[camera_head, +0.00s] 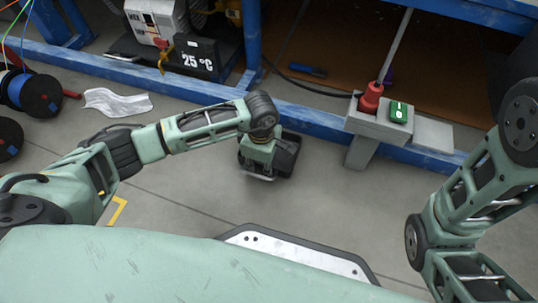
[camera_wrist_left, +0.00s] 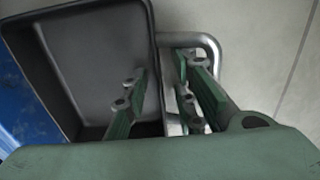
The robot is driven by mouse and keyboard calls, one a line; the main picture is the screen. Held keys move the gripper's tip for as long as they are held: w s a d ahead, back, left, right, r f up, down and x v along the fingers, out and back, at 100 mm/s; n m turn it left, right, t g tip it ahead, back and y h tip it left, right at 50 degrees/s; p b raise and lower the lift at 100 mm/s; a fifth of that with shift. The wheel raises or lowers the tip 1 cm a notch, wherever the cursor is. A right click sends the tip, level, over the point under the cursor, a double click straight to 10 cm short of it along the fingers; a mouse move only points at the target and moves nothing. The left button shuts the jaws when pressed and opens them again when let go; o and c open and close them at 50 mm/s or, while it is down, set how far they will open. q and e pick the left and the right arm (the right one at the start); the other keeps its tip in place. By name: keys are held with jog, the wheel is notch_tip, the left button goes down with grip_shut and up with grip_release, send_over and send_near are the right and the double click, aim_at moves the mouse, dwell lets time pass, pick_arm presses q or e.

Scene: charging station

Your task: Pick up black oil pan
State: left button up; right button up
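The black oil pan (camera_head: 285,160) rests on the floor in front of the blue frame, partly hidden by my left gripper in the head view. In the left wrist view the pan (camera_wrist_left: 151,25) is a deep dark tray with a bent metal tube handle (camera_wrist_left: 214,45) on its right side. My left gripper (camera_head: 259,172) is down at the handle side. In the left wrist view its fingers (camera_wrist_left: 162,70) are apart, one over the pan's inside and one at the handle, with the pan wall between them. My right gripper is outside the head view; only right arm links show.
A blue frame beam (camera_head: 330,122) runs behind the pan. A white cloth (camera_head: 117,102) and cable spools (camera_head: 40,94) lie left.

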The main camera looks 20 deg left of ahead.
pick_arm(q)
jog(key=shift+c, duration=0.3)
grip_shut()
jog(key=shift+r, duration=0.2)
